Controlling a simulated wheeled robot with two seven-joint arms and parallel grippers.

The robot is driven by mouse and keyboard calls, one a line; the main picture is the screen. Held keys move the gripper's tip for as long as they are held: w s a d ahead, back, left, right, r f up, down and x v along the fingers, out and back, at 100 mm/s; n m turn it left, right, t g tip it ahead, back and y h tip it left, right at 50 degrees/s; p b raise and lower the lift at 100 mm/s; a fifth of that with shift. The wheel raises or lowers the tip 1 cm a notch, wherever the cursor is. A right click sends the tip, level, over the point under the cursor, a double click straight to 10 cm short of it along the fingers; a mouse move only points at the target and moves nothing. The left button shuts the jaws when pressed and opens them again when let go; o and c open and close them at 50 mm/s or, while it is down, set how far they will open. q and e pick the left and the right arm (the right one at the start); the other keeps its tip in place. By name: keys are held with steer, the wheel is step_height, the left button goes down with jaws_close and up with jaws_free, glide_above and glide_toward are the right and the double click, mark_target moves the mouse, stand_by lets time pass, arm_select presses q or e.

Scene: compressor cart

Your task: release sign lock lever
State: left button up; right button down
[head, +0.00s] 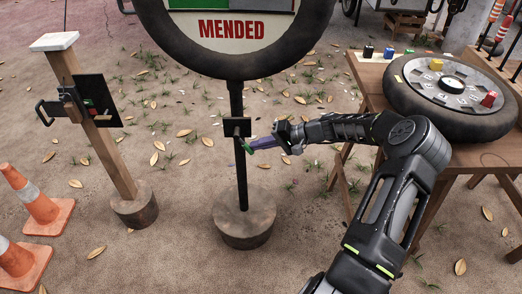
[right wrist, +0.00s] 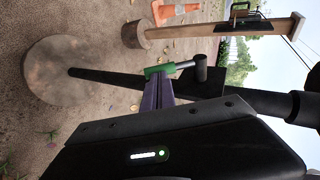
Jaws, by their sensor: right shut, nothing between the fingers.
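The round sign (head: 235,55) reads "MENDED" and stands in a tire rim on a black pole (head: 241,175) with a round wooden base (head: 243,218). A dark block (head: 237,127) sits on the pole below the sign. In the right wrist view, a lever with a grey rod and dark knob (right wrist: 200,68) stands out beside the pole, with a green piece (right wrist: 158,70) at its inner end. My right gripper (head: 249,147) is shut, its purple fingers reaching to the green piece. I cannot tell whether they touch it. My left gripper is not in view.
A wooden post (head: 100,140) with a black panel stands at left, near orange cones (head: 40,205). At right, a wooden table (head: 372,82) bears a tire-rimmed wheel (head: 400,95) and small colored blocks. Leaf-strewn ground between post and pole is clear.

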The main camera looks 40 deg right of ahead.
arm_select(q)
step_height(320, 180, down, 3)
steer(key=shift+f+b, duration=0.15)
steer(key=shift+b, duration=1)
arm_select(e)
steer(key=shift+w+a+f+t+y, duration=0.3)
steer(key=shift+f+t+y, duration=0.1)
steer(key=shift+f, duration=0.1)
steer(key=shift+w+a+f+t+y, duration=0.15)
steer(key=shift+a+f+t+y, duration=0.15)
steer(key=shift+f+y, duration=0.15)
arm_select(q)
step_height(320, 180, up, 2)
steer(key=shift+p, duration=0.95)
arm_select(e)
step_height(320, 180, up, 10)
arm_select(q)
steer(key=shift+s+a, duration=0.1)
arm_select(e)
steer(key=shift+s, duration=0.1)
